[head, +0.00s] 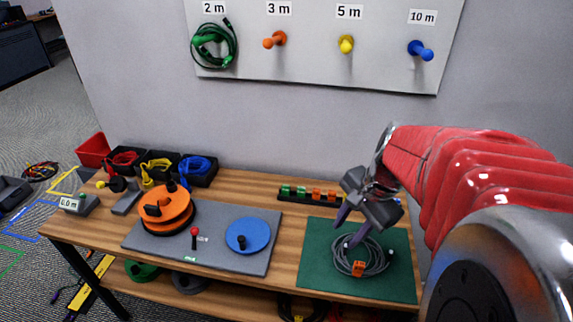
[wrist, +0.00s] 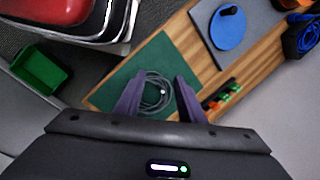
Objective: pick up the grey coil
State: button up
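The grey coil (head: 374,262) lies on a green mat (head: 313,276) at the right end of the wooden bench. An orange connector sits on its front side in the head view. My gripper (head: 344,231) is above the coil, fingers pointing down toward it. In the wrist view the two purple fingers of my gripper (wrist: 158,95) stand apart, with the grey coil (wrist: 160,90) showing between and beyond them. The gripper is open and holds nothing. The fingers hide parts of the coil's sides in the wrist view, and I cannot tell the exact height gap.
A rack of green and orange blocks (head: 310,194) stands behind the mat. A grey board (head: 210,262) with an orange reel (head: 165,207) and a blue disc (head: 247,236) lies to the left. Pegs hang on the wall panel above, one holding a green coil (head: 213,42).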

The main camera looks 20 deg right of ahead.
jog(key=s+d+f+m+y, duration=0.2)
jog(key=d+f+m, duration=0.4)
jog(key=d+m, duration=0.3)
jog(key=shift+s+d+t, duration=0.3)
jog(key=shift+s+d, duration=0.1)
jog(key=shift+d, duration=0.5)
send_over(360, 263)
jog(key=s+d, duration=0.1)
notch_tip(360, 263, down, 8)
jog(key=shift+d+r, duration=0.1)
jog(key=shift+r, duration=0.15)
jog(key=shift+f, duration=0.2)
jog(key=shift+x, duration=2.65)
jog(key=shift+s+d, duration=0.1)
jog(key=shift+s, duration=0.05)
jog(key=shift+c, duration=0.4)
